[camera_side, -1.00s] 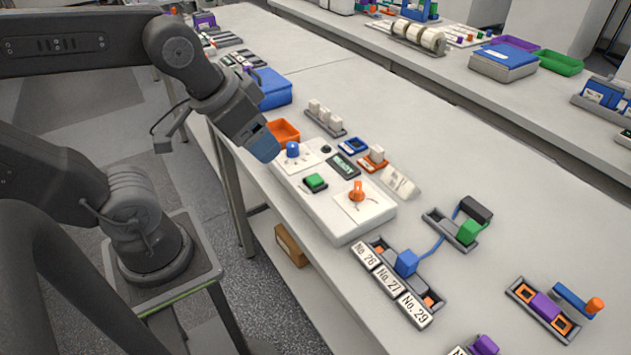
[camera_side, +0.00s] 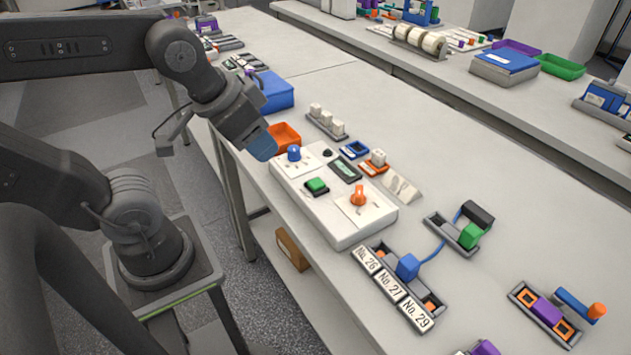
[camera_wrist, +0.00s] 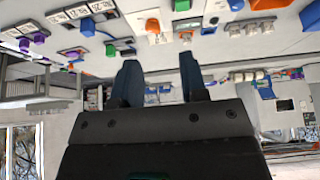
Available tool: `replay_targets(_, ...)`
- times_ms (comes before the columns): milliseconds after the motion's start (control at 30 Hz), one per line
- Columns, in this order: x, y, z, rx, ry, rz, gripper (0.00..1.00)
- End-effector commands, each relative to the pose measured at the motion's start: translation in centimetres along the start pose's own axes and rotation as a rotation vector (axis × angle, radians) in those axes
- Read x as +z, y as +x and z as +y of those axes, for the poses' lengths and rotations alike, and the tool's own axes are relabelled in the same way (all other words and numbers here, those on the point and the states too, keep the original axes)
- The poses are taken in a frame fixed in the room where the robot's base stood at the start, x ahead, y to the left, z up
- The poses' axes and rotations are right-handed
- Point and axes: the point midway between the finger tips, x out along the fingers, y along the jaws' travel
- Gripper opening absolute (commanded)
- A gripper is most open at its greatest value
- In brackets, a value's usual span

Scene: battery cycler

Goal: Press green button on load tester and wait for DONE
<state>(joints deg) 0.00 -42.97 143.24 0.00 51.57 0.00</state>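The load tester (camera_side: 335,225) is a white box on the table in the side view. My gripper (camera_side: 263,147) hangs beyond the tester's upper-left corner, apart from the button. In the wrist view its two blue fingers (camera_wrist: 160,82) stand apart with nothing between them. The button cannot be made out clearly there.
An orange tray (camera_side: 286,136) and a blue box (camera_side: 274,91) stand close to my gripper. White blocks in a rack (camera_side: 327,122) lie behind the tester. A labelled rack (camera_side: 397,290) stands at its front right.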

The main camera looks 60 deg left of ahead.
Motion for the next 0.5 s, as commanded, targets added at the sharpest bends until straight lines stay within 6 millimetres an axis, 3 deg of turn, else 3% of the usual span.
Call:
replay_targets(400,0.0,0.0,0.0,0.0,0.0,0.0,0.0)
replay_targets(500,0.0,0.0,0.0,0.0,0.0,0.0,0.0)
